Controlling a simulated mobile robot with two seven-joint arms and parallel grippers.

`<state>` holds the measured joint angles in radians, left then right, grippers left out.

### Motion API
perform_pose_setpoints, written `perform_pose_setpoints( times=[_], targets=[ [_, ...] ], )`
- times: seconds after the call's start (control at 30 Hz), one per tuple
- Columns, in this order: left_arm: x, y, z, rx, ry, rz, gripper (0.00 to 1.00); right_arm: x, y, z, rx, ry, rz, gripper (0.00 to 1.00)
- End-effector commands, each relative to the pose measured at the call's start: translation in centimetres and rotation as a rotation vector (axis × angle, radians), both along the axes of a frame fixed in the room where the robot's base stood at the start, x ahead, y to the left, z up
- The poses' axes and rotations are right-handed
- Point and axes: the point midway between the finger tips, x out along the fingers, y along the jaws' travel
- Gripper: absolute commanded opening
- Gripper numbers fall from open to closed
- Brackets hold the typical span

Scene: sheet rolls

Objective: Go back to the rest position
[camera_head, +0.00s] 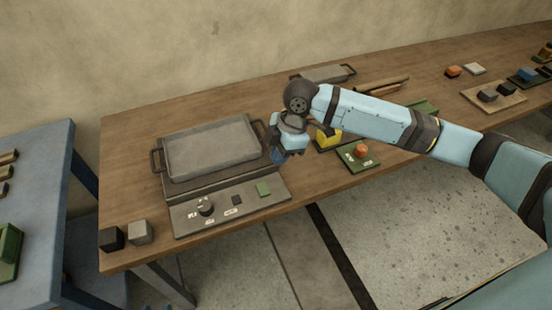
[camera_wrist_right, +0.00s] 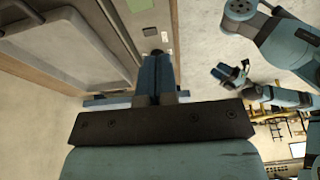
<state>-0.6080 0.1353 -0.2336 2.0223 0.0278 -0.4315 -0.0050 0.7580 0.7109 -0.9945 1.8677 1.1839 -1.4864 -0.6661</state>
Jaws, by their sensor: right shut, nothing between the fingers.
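My right gripper (camera_head: 279,156) is above the wooden table, at the right edge of the grey machine with the tray. It points down and its fingers are partly hidden behind the wrist in the head view. In the right wrist view its two blue fingers (camera_wrist_right: 155,78) lie together, shut with nothing between them. My right arm stretches in from the right across the table. My left gripper does not show in the head view.
The tray machine (camera_head: 226,190) stands left of the gripper. A green board (camera_head: 352,164) with an orange piece and a yellow block (camera_head: 327,141) are close on its right. Dark and grey cubes (camera_head: 139,232) sit at the table's front left. A blue table (camera_head: 40,250) stands further left.

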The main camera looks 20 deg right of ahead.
Motion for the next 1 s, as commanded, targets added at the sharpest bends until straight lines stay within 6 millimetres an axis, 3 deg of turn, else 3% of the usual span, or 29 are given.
perform_pose_setpoints(
  times=[0.57,0.77,0.9,1.0],
  targets=[
    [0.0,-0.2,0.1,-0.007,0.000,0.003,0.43,-0.3,0.6,-0.6,0.017,-0.004,-0.013,0.00],
    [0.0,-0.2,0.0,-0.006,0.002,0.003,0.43,-1.9,4.7,-4.3,0.160,-0.053,-0.139,0.00],
    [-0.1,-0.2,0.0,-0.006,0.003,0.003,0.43,-3.6,7.7,-7.2,0.309,-0.102,-0.308,0.00],
    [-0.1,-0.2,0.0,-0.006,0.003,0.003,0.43,-4.8,8.9,-8.9,0.405,-0.131,-0.443,0.00]
  ],
)
